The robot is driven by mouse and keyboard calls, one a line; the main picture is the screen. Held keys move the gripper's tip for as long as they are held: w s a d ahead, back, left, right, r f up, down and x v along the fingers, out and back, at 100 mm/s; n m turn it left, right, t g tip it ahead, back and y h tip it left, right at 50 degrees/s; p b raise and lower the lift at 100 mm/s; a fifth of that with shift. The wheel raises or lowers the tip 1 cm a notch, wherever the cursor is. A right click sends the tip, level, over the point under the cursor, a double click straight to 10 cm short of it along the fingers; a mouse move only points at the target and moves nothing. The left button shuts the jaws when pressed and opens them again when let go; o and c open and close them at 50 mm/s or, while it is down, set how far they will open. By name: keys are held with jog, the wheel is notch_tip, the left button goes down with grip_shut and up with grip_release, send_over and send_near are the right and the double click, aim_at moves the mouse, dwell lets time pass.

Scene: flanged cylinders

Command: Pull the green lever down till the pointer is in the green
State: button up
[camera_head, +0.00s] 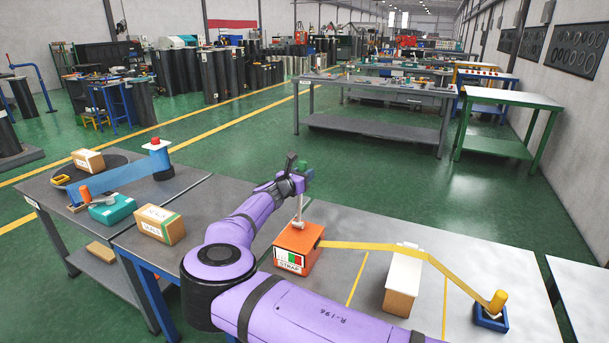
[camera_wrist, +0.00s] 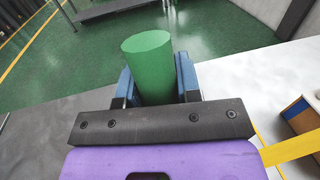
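The green lever (camera_head: 303,166) is a green cylindrical grip on a thin, pale rod that stands nearly upright from an orange box (camera_head: 312,236). The box carries a small dial (camera_head: 289,259) with red, white and green areas above a "STRAP" label; the pointer is too small to read. My gripper (camera_head: 298,172) is at the top of the rod. In the wrist view the green grip (camera_wrist: 148,65) stands between my two blue fingers (camera_wrist: 158,80), which lie close against both its sides. The contact faces are hidden.
A yellow strap (camera_head: 365,246) runs from the orange box over a white-topped carton (camera_head: 400,285) to a yellow post (camera_head: 497,302) on a blue base.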

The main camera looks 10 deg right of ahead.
jog(key=shift+s+a+r+m+t+h, duration=0.1)
jog(key=shift+s+a+t+h, duration=0.3)
jog(key=shift+s, duration=0.25)
jog(key=shift+s+a+r+m+t+h, duration=0.1)
jog(key=shift+s+a+t+h, duration=0.15)
jog(key=shift+s+a, duration=0.25)
jog(key=shift+s+a+r+m+t+h, duration=0.1)
jog(key=shift+s+a+t+h, duration=0.25)
jog(key=shift+s, duration=0.4)
grip_shut()
jog(key=o, duration=1)
grip_release()
jog(key=shift+o, duration=0.2)
jog(key=v, duration=1)
jog(key=shift+s+a, duration=0.25)
jog(key=shift+s, duration=0.05)
jog(key=shift+s+a+f, duration=0.1)
